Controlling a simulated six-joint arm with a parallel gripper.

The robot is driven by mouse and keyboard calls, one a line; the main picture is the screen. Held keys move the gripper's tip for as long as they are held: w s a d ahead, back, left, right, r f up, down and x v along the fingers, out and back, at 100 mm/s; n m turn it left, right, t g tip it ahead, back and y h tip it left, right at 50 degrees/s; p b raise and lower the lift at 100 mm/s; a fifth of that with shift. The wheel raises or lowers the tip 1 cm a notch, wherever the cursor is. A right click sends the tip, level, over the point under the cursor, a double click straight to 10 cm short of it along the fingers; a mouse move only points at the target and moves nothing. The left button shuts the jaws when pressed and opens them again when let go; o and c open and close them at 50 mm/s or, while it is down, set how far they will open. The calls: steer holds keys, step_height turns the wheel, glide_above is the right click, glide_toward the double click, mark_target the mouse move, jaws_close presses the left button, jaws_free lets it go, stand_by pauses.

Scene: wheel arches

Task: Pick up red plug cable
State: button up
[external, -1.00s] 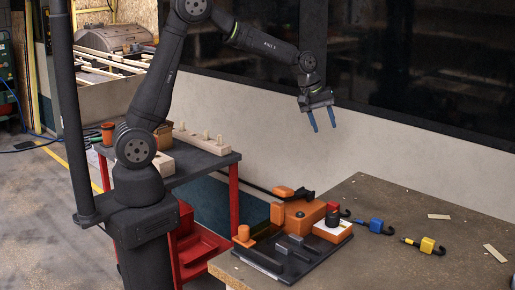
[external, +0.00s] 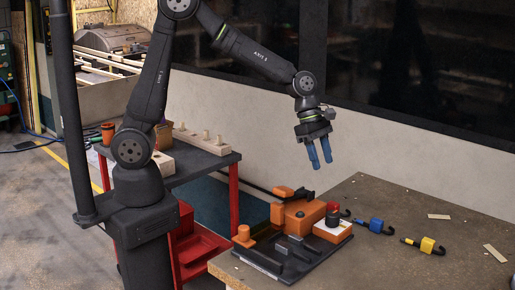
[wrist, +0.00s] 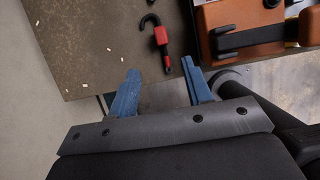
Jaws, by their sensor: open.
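The red plug cable (wrist: 160,37) lies on the table in the wrist view, a red block with a black hook at one end. In the external view its red plug (external: 333,206) shows just behind the orange fixture, partly hidden, with the black hook to its right. My gripper (external: 320,165) is open and empty, its blue fingers pointing down well above the table's far edge. In the wrist view the fingers (wrist: 160,82) are spread apart, with the red plug cable beyond the gap between them.
An orange fixture (external: 296,216) on a black base plate (external: 276,259) stands left of the cable. A blue plug cable (external: 376,226) and a yellow one (external: 427,245) lie to the right. Small wooden pieces (external: 495,253) are scattered on the brown table (external: 400,272).

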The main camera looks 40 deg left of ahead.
glide_toward(331, 202)
steer(key=x, duration=0.5)
steer(key=shift+w+d+r, duration=0.1)
steer(key=shift+w+d, duration=0.05)
steer(key=shift+w, duration=0.05)
steer(key=shift+a+x, duration=0.2)
steer(key=shift+x, duration=2.35)
steer(key=shift+s, duration=0.1)
jaws_close()
